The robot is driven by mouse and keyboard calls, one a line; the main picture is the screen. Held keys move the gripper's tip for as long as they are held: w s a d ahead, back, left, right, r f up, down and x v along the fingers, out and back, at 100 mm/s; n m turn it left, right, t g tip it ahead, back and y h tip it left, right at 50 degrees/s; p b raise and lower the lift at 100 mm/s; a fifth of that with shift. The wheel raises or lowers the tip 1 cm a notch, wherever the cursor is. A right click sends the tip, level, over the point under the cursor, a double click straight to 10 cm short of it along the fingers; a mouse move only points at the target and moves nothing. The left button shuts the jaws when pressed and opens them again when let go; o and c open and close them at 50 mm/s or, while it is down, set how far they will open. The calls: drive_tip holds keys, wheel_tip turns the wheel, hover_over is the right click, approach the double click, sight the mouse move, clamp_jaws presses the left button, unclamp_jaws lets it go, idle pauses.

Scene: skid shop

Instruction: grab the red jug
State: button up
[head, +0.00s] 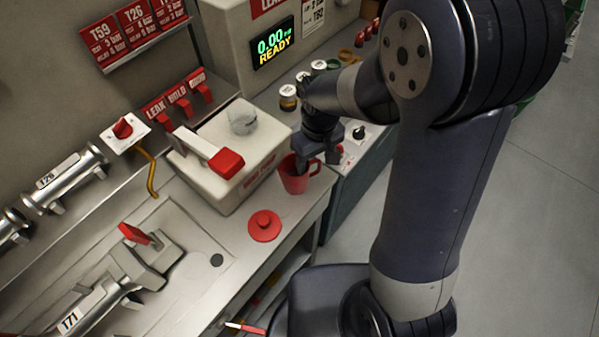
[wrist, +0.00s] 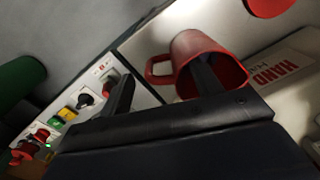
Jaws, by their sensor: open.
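The red jug (head: 294,181) stands upright near the counter's right edge in the head view, its handle toward the right. My gripper (head: 317,164) is right above it, pointing down, with jaws apart. In the wrist view the jug (wrist: 192,48) shows its open mouth and its handle (wrist: 153,70). One finger of my gripper (wrist: 166,72) overlaps the jug's mouth and appears to reach inside it. The other finger is outside, beyond the handle, so the handle and near wall lie between the fingers. I cannot tell whether either finger touches the jug.
A red lid (head: 265,227) lies on the counter (head: 215,285) in front of the jug. A white hand pump box (head: 225,150) with a red-ended lever stands close left of it. A control panel (head: 352,148) with knobs is on the right. Open floor (head: 540,220) lies beyond.

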sight(314, 173)
drive_tip(key=shift+f, duration=2.65)
drive_tip(key=shift+c, duration=0.4)
drive_tip(key=c, duration=1.2)
